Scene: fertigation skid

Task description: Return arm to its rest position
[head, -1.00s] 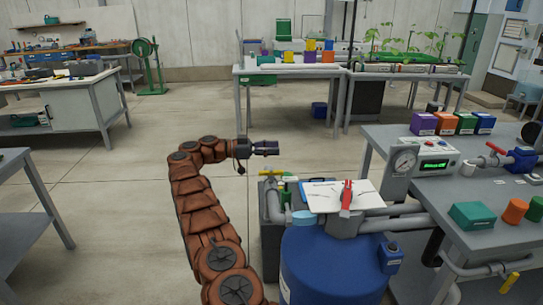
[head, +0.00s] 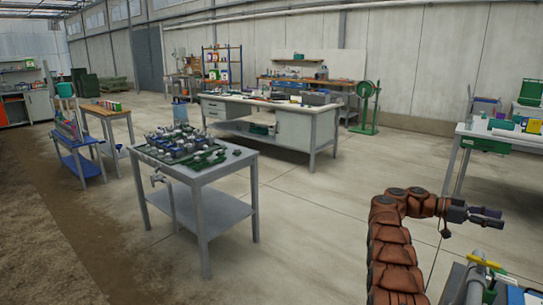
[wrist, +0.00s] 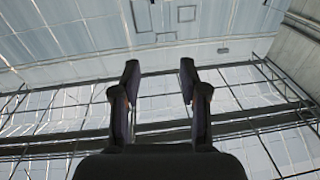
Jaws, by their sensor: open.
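My gripper (head: 486,216) is at the right of the head view, at the end of my brown segmented arm, which rises and then bends to the right. The gripper is held in the air, apart from any object. In the wrist view my gripper (wrist: 160,85) shows two dark fingers spread apart with nothing between them. Behind them only the roof and upper wall structure show.
A grey table with valves and fittings (head: 200,200) stands left of the arm. Behind it is a long grey workbench (head: 296,130). A pipe with a yellow handle (head: 483,262) is just below my gripper. Open concrete floor (head: 310,230) lies between table and arm.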

